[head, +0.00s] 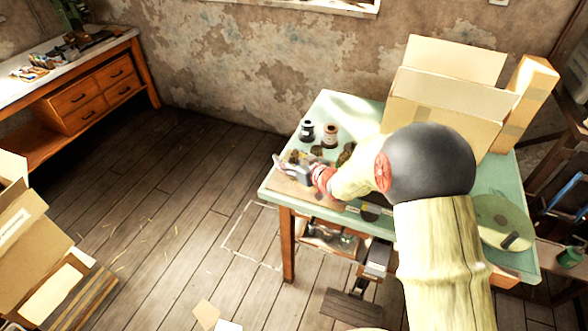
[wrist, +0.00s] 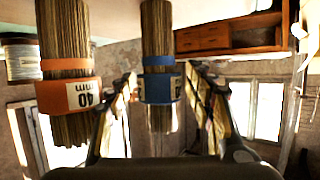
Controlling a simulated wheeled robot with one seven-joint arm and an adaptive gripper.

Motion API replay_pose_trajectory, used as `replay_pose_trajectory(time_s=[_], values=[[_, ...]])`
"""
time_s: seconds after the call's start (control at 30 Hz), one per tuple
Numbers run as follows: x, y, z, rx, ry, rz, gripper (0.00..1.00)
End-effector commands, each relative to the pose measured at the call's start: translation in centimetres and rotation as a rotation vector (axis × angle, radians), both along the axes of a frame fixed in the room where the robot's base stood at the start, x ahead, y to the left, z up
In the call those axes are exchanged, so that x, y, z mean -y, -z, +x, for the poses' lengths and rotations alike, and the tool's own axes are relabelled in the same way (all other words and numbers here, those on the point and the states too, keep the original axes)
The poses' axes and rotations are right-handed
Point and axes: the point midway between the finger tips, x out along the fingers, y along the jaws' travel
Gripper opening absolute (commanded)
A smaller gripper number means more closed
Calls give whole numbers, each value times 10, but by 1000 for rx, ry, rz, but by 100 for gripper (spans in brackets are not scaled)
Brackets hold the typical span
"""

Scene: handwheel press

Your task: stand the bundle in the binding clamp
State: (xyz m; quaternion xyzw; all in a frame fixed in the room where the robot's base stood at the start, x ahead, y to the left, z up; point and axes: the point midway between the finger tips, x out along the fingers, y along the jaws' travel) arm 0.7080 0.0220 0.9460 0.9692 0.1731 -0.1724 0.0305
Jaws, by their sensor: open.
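In the wrist view, a bundle of thin brown stalks with a blue band (wrist: 158,85) appears between the two fingers of my gripper (wrist: 162,76). The fingers are apart, with gaps on both sides of the bundle. A second bundle with an orange band (wrist: 70,95) and a label reading 40 mm is at the left, outside the fingers. In the head view my gripper (head: 292,164) is low over the left end of the green table (head: 335,108). My arm covers much of the tabletop. I cannot make out the binding clamp in either view.
Two spools, one dark (head: 307,133) and one reddish (head: 330,135), stand behind my gripper. A large open cardboard box (head: 445,105) fills the table's back right. A round green disc (head: 503,222) lies at the right.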

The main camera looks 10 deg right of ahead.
Motion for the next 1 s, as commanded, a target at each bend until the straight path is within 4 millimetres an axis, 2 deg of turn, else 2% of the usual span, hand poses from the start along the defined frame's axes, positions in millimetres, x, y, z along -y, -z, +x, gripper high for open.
replay_pose_trajectory(time_s=[0.13,0.4,1.0], values=[[-4,4,12,1,0,-1,53],[-4,3,14,1,1,-1,52],[-4,3,13,1,1,-1,18]])
